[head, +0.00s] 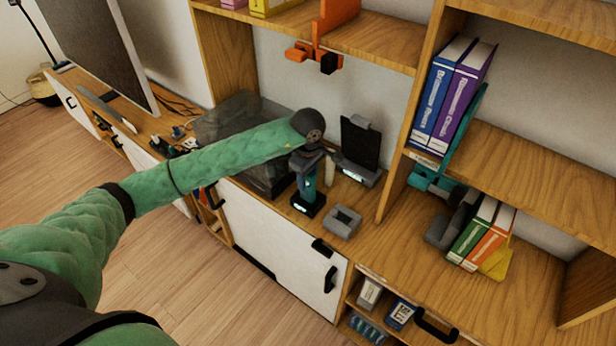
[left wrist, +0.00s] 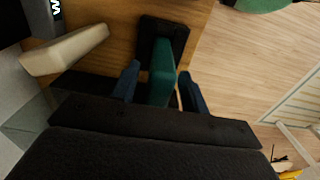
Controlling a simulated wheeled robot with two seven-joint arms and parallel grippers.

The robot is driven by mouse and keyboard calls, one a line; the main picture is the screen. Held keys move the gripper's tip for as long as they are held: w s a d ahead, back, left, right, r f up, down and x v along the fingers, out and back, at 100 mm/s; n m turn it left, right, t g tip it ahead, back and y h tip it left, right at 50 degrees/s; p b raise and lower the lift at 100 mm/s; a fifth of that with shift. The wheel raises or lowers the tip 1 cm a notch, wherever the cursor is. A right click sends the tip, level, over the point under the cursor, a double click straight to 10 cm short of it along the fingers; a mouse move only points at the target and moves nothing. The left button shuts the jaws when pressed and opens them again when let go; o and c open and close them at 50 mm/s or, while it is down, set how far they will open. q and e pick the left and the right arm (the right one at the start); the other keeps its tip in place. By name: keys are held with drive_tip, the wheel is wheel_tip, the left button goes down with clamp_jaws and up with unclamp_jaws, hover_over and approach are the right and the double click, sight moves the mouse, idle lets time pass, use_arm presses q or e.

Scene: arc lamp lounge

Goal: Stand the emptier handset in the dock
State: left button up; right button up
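A teal handset (head: 308,182) stands upright on a small dark base (head: 307,205) with a lit display, on the cabinet top. My left gripper (head: 312,158) is over it. In the left wrist view the blue fingers (left wrist: 161,82) stand on either side of the teal handset (left wrist: 162,58), with narrow gaps showing, so the gripper looks open. A cream handset (left wrist: 65,50) is beside it, and shows as a cream strip in the head view (head: 330,167). A grey square block with a hollow (head: 343,221), possibly the dock, sits in front to the right. My right gripper is out of view.
A black upright panel on a grey base with a lit strip (head: 360,145) stands behind. A dark translucent box (head: 240,120) is left of the handset. Binders (head: 440,95) and a shelf divider stand at right.

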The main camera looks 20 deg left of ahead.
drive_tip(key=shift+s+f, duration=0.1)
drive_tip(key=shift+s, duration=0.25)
use_arm(q)
drive_tip(key=shift+r, duration=0.1)
drive_tip(key=shift+r, duration=0.3)
drive_tip(key=shift+r+b, duration=0.45)
drive_tip(key=shift+r, duration=0.1)
wheel_tip(320, 180, up, 4)
drive_tip(key=shift+f+b, duration=0.1)
drive_tip(key=shift+b, duration=0.85)
drive_tip(key=shift+r, duration=1)
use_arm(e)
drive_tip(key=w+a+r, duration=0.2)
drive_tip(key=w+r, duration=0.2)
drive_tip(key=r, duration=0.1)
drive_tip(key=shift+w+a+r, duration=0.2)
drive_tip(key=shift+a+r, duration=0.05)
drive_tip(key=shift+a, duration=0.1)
